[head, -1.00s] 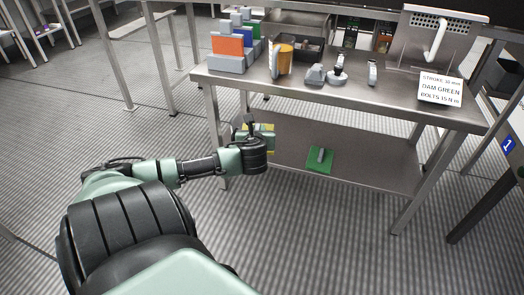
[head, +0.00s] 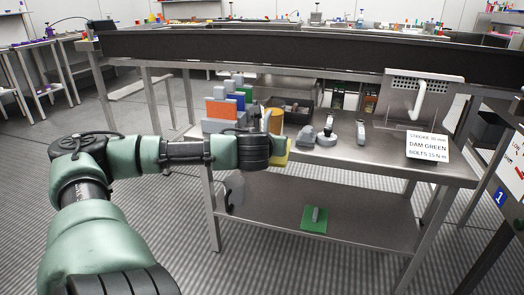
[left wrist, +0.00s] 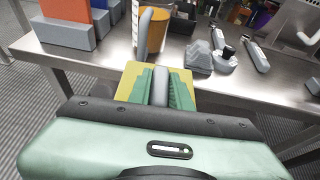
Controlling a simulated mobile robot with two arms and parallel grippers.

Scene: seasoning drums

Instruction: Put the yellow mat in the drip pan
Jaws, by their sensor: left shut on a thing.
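The yellow mat (head: 282,158) is in my left gripper (head: 278,146), at the front edge of the steel table. In the left wrist view, the green fingers close on a grey upright grip on the mat (left wrist: 129,77), whose yellow surface shows around them. The mat is in front of the table edge in that view; whether it touches the edge I cannot tell. A dark open tray (head: 297,118) stands toward the back of the table top, and may be the drip pan. My arm and gripper hide part of the mat in the head view. My right gripper is not in view.
An orange cylinder (head: 275,121) and grey block holders with coloured plates (head: 221,109) stand near the gripper. Grey fixtures (head: 327,133) and a lettered sign (head: 427,147) are to the right. A green mat (head: 314,220) with a grey grip lies on the lower shelf.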

